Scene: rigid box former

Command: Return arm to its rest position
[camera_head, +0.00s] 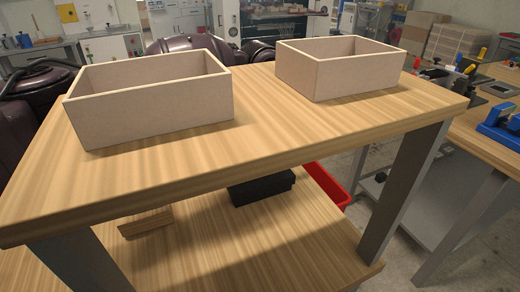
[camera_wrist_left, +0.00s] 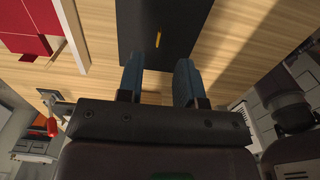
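My left gripper (camera_wrist_left: 160,78) shows in the left wrist view with its two blue-grey fingers apart. Nothing is clearly held between them. A dark flat-looking object (camera_wrist_left: 183,25) with a small yellow mark lies just beyond the fingertips over a wooden surface; I cannot tell whether the fingers touch it. Neither of my grippers shows in the head view, and my right gripper is in neither view.
Two open, empty-looking beige boxes stand on the wooden table (camera_head: 250,140), one left (camera_head: 150,112) and one right (camera_head: 345,76). A black box (camera_head: 262,187) is on the lower shelf (camera_head: 270,245), near a red bin (camera_head: 328,186). A blue tool (camera_head: 500,125) sits at right.

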